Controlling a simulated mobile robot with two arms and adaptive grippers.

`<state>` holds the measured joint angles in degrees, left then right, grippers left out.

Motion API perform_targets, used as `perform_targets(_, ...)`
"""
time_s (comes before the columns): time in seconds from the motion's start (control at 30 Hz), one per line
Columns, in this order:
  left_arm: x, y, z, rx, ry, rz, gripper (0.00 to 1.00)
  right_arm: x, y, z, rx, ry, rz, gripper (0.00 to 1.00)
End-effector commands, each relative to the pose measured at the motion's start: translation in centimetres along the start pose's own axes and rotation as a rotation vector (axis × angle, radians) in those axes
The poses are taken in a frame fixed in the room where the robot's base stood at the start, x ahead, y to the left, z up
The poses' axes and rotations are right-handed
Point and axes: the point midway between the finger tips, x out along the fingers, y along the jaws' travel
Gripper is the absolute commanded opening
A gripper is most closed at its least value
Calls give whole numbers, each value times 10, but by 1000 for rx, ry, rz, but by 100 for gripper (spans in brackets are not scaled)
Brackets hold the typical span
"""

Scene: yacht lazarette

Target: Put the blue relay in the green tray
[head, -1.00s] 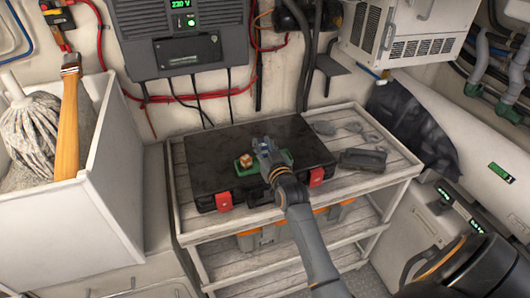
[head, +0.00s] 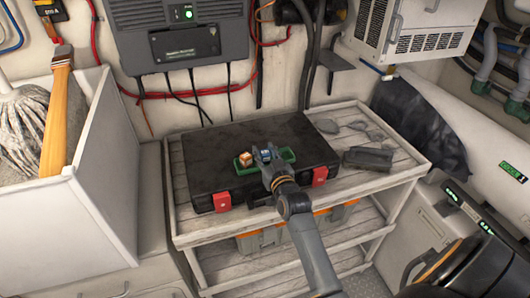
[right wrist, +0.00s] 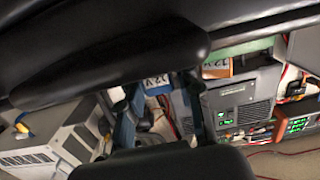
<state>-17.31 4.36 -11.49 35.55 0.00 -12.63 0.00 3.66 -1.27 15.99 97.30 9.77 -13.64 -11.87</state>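The green tray (head: 285,154) lies on top of a black case. An orange relay with a pale top (head: 246,159) sits at the tray's left end; its 12V label shows in the right wrist view (right wrist: 217,67). My right gripper (head: 265,153) is over the middle of the tray. The blue relay (head: 264,157) is between its fingers, and its 12V label shows in the right wrist view (right wrist: 156,83). The gripper appears shut on it. I cannot tell whether the relay touches the tray floor. My left gripper is not in view.
The black case (head: 210,165) with red latches rests on a slatted shelf unit (head: 205,226). A dark grey tool (head: 368,158) lies right of the case. A white bin with a mop (head: 90,215) stands at left. A grey power unit (head: 185,45) hangs above.

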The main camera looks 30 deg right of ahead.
Motion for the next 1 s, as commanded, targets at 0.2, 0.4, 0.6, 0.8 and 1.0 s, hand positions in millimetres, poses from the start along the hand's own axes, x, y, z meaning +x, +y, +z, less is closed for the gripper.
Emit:
perform_targets(0.2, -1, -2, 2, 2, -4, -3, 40, 0, 0, -3, 0, 1, 0, 34)
perform_targets(0.4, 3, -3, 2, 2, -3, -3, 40, -20, 0, -1, -1, -1, 0, 34)
perform_targets(0.6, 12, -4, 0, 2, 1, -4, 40, -62, 0, -1, -1, -1, 0, 34)
perform_targets(0.8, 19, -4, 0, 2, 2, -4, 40, -100, 0, -1, -1, -1, -1, 34)
perform_targets(1.0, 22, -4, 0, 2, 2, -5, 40, -118, 0, -3, 0, 0, -1, 34)
